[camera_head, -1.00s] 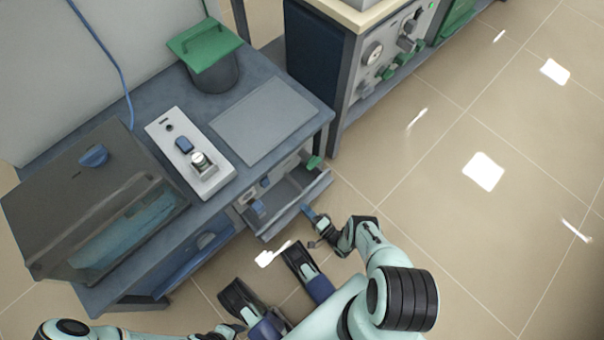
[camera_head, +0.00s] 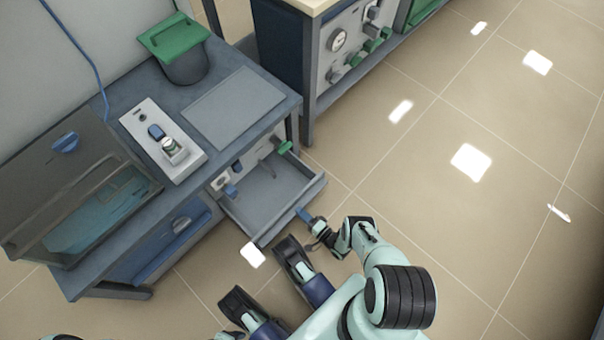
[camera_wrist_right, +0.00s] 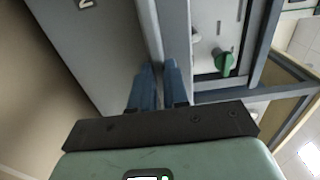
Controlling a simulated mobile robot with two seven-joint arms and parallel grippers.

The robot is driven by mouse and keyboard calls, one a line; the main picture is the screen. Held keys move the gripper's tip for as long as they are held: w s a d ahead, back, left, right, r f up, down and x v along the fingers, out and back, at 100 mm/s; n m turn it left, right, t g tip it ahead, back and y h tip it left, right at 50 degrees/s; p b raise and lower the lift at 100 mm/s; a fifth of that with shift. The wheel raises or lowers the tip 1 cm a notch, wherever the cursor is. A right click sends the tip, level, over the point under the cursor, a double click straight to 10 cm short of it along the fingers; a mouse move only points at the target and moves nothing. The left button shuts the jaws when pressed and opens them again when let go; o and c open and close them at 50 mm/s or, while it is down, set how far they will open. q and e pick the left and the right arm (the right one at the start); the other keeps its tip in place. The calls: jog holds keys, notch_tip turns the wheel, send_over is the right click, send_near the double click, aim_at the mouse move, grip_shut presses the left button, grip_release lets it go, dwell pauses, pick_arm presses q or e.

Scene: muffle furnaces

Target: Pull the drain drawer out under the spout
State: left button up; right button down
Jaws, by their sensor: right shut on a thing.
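The drain drawer (camera_head: 268,202) is a shallow grey tray, pulled well out of the front of the blue-grey bench. Its inside looks empty. My right gripper (camera_head: 304,215) is at the drawer's front wall with its blue fingers shut on it. In the right wrist view the two fingers (camera_wrist_right: 160,84) close on the drawer's thin front edge (camera_wrist_right: 150,32). A small grey spout (camera_head: 268,148) seems to hang above the back of the drawer, beside a green valve handle (camera_head: 284,147). I do not make out my left gripper.
On the bench stand a pot with a green lid (camera_head: 174,42), a flat grey plate (camera_head: 232,107), a white control box (camera_head: 162,140) and a dark case with a clear window (camera_head: 80,205). Another bench with gauges (camera_head: 338,40) stands behind right. The floor to the right is clear.

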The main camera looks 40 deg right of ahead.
jog(key=c, duration=1.1)
grip_release()
jog(key=shift+w, duration=0.1)
jog(key=shift+s+d, duration=0.2)
jog(key=shift+s, duration=2.05)
jog(key=shift+s+d, duration=0.15)
jog(key=shift+s, duration=2.05)
jog(key=shift+s+d, duration=0.2)
jog(key=shift+s, duration=2.05)
